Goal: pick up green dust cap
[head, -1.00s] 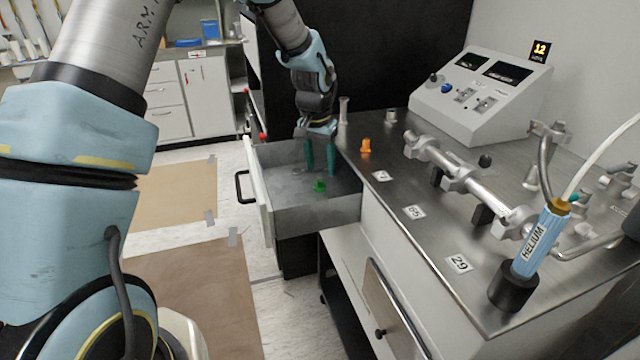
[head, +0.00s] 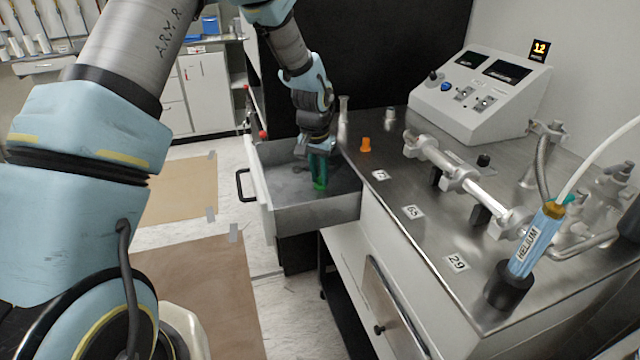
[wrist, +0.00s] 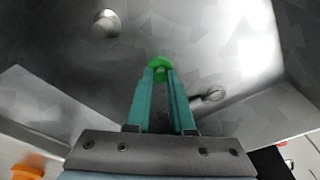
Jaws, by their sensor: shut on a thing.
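The green dust cap (head: 319,186) is in the open drawer (head: 330,212), at the tips of my gripper (head: 319,178). In the wrist view the green cap (wrist: 159,65) sits between the two teal fingertips, and my gripper (wrist: 160,75) is shut on it. The fingers point down into the drawer from above. I cannot tell whether the cap still touches the drawer floor.
In the wrist view a round metal piece (wrist: 106,23) and a small ring-ended metal part (wrist: 208,97) lie in the drawer. An orange cap (head: 365,145) stands on the steel bench right of the drawer. The drawer walls surround my gripper.

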